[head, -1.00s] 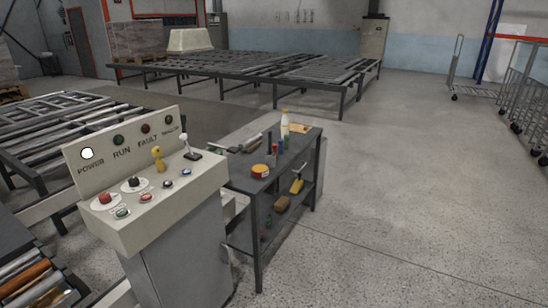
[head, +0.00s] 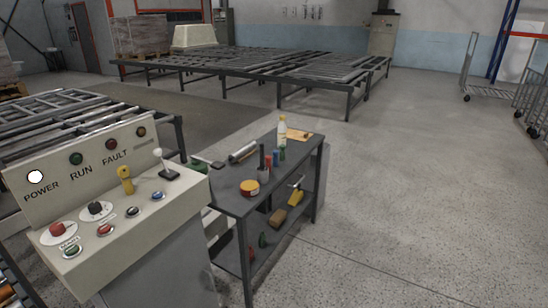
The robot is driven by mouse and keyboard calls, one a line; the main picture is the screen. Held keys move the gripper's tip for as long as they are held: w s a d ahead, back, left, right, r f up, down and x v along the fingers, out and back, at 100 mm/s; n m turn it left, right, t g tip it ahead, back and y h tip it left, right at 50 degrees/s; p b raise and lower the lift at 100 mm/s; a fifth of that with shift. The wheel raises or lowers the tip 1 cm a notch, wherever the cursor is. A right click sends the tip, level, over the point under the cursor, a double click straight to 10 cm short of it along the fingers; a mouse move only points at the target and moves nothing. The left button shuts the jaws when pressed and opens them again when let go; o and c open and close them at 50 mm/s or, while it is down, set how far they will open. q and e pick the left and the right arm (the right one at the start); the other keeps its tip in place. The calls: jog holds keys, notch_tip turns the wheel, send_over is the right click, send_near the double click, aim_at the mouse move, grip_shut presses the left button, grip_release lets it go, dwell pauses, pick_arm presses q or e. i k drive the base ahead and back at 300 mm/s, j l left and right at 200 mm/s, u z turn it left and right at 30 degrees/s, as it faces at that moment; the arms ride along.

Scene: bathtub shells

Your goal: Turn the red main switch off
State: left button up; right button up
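The control console (head: 100,190) stands at the lower left with a sloped top and an upright label panel. A red rotary knob (head: 57,229) on a white round plate is at the console's left; it looks like the red main switch, but its exact setting is too small to read. A black knob (head: 95,208) on a similar plate sits to its right. The lamp above POWER (head: 36,177) glows white. The RUN (head: 76,158), FAULT (head: 110,145) and far right lamps look dark. Neither of my grippers shows in the head view.
Green (head: 71,251), red (head: 105,230), black and blue buttons, a yellow knob (head: 125,178) and a white-knobbed lever (head: 167,170) share the console. A dark tool table (head: 225,195) stands close on its right. Roller conveyors lie behind. Open floor is at right.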

aim_at(57, 229)
jog(key=u, duration=1.45)
